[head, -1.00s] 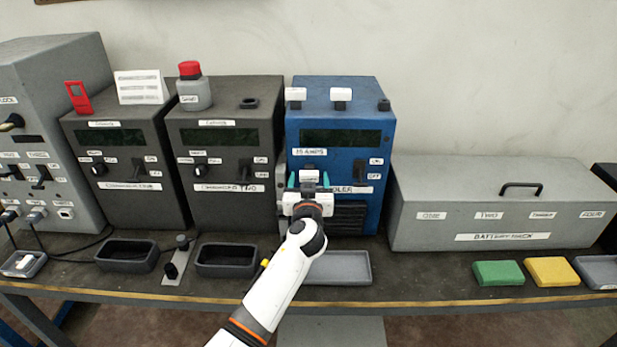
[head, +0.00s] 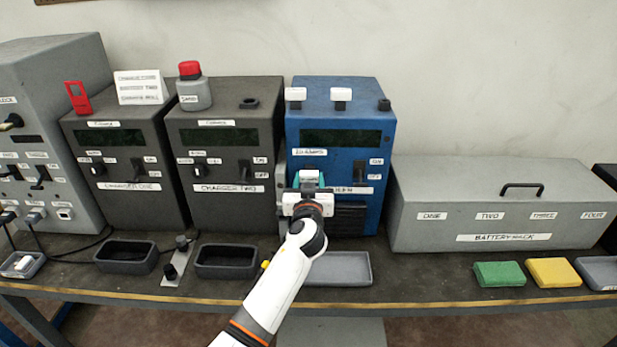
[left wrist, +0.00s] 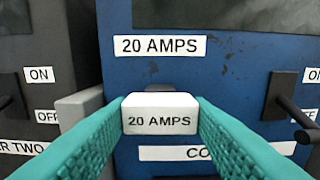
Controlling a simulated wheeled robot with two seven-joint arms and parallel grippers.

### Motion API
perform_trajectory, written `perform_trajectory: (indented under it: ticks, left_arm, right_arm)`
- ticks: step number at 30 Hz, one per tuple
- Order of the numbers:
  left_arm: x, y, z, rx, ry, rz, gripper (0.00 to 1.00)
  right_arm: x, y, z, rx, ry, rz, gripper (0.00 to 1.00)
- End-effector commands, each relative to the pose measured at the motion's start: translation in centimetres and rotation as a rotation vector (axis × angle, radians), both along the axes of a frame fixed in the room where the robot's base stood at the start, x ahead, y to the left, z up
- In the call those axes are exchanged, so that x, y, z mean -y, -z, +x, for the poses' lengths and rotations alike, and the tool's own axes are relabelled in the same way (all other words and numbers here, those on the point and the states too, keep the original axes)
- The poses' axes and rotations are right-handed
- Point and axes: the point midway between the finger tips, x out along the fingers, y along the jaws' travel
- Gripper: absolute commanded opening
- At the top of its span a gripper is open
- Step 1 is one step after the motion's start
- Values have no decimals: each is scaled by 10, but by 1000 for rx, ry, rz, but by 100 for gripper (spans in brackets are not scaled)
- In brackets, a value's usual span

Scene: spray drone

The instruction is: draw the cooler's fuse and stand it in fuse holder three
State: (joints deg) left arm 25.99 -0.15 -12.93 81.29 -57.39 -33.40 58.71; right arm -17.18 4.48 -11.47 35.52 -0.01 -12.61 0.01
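The cooler (head: 372,140) is the blue box in the middle of the bench. Its fuse is a white block marked 20 AMPS (left wrist: 160,115), low on the cooler's front in the left wrist view. It also shows in the head view (head: 310,174). My left gripper (head: 309,184) faces the cooler's front. In the left wrist view its teal fingers (left wrist: 160,128) press the fuse from both sides. Whether the fuse still sits in its socket is hidden. I cannot make out fuse holder three for sure. My right gripper is not in view.
Two white blocks (head: 340,94) sit on top of the cooler. Charger two (head: 228,150) stands close on the left, the battery pack (head: 500,205) on the right. An empty grey tray (head: 345,268) lies before the cooler, and a dark tray (head: 228,262) is left of it.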

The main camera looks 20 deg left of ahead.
Motion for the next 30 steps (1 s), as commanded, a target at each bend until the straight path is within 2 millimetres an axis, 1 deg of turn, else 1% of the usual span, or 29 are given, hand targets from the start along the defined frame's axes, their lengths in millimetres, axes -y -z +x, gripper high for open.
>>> perform_trajectory:
  ticks: [1,3,5,11,30]
  left_arm:
    - [0,0,0,0,0,0,28]
    - [0,0,0,0,0,0,17]
    - [0,0,0,0,0,0,8]
    - [1,0,-3,0,0,-1,8]
    - [8,0,-28,-1,0,0,8]
  right_arm:
    - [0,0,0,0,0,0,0]
    - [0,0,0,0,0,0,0]
    - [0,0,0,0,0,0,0]
    - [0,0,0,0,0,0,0]
    - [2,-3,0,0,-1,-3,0]
